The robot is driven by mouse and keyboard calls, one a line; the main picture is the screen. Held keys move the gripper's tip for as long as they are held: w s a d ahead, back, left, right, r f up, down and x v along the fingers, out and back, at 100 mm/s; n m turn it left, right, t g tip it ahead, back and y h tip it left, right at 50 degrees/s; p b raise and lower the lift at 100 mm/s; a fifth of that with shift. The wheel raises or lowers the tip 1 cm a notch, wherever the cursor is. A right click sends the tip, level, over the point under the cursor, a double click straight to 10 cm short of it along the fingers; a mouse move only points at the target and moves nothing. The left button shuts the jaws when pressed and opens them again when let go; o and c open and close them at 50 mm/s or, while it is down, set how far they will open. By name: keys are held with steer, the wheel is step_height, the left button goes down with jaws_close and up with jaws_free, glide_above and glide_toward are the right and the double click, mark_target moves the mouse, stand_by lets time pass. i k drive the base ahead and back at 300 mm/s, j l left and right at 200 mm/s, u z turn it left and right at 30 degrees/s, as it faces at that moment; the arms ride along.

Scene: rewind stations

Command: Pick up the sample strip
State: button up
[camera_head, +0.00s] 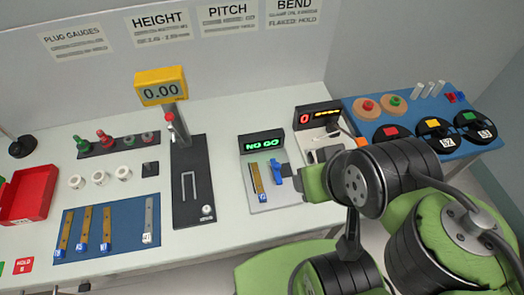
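Several thin strips with labelled ends are in view, and I cannot tell which one is the sample strip. On the blue mat (122,218) lie brass-coloured strips (85,226) with blue tags, and a grey strip (149,217) with a pale tag stands apart at the mat's right. Another brass strip (257,178) with a blue tag lies on the pitch fixture (283,203), beside a blue clamp-like part. Its display reads NO GO.
The height gauge (160,88) reads 0.00 above a dark base. Left are a red tray (30,193), white rings (100,177) and plug gauges (105,138). Right are the bend station (318,116) and a blue board (455,148) with reels. Bare table lies between mat and gauge.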

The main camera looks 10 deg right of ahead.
mark_target(262, 198)
steer(key=k+j, duration=0.1)
steer(key=j, duration=0.45)
steer(key=k+j, duration=0.1)
steer(key=j, duration=0.45)
steer(key=k+j, duration=0.1)
steer(key=j, duration=0.5)
steer(key=z, duration=0.05)
